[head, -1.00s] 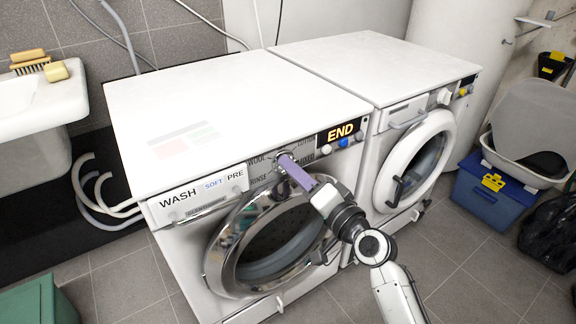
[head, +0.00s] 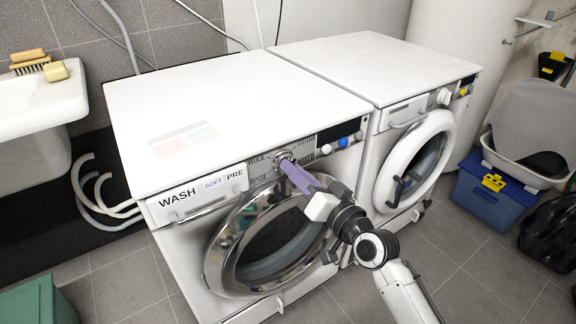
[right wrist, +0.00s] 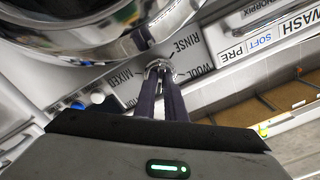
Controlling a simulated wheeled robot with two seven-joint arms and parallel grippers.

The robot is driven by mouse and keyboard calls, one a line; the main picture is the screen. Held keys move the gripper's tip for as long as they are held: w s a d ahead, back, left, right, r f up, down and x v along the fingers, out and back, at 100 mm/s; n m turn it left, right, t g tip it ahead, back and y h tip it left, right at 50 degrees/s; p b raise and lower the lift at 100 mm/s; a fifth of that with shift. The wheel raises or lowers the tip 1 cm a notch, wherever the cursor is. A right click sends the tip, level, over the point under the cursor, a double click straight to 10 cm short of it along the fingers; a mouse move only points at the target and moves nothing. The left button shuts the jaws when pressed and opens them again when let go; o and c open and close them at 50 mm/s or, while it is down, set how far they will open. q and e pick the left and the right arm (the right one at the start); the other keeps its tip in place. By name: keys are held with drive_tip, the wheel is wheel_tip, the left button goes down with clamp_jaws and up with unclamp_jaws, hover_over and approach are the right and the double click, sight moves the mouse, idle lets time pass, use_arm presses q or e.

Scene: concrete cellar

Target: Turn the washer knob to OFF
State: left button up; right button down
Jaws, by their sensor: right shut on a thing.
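The washer (head: 215,95) is the nearer white machine with a round chrome door, labelled WASH, SOFT and PRE. Its chrome knob (head: 283,156) sits on the front panel among words such as WOOL, RINSE and MIXED. It also shows in the right wrist view (right wrist: 158,67), between the fingertips. My right gripper (head: 286,164) is shut on the knob, its two purple-grey fingers (right wrist: 161,82) either side of it. The fingers partly cover the knob, so I cannot tell which word it points at. The washer's display (head: 338,134) is dark. My left gripper is not in view.
The washer door (head: 222,262) bulges out just below the knob. A second white machine (head: 400,60) stands to the right. A sink (head: 30,105) is at the left, and a blue box (head: 487,200) is at the far right. Bare floor lies in front.

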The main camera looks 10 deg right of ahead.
drive_tip(key=shift+r, duration=0.2)
drive_tip(key=n+p, duration=0.1)
drive_tip(key=n, duration=0.3)
drive_tip(key=shift+a+n, duration=0.1)
drive_tip(key=shift+n, duration=0.2)
drive_tip(key=shift+r+n, duration=0.15)
drive_tip(key=shift+n, duration=0.45)
drive_tip(key=shift+n+p, duration=0.55)
drive_tip(key=shift+n, duration=0.25)
drive_tip(key=c, duration=1.7)
unclamp_jaws()
drive_tip(key=shift+w, duration=0.1)
drive_tip(key=shift+f, duration=0.2)
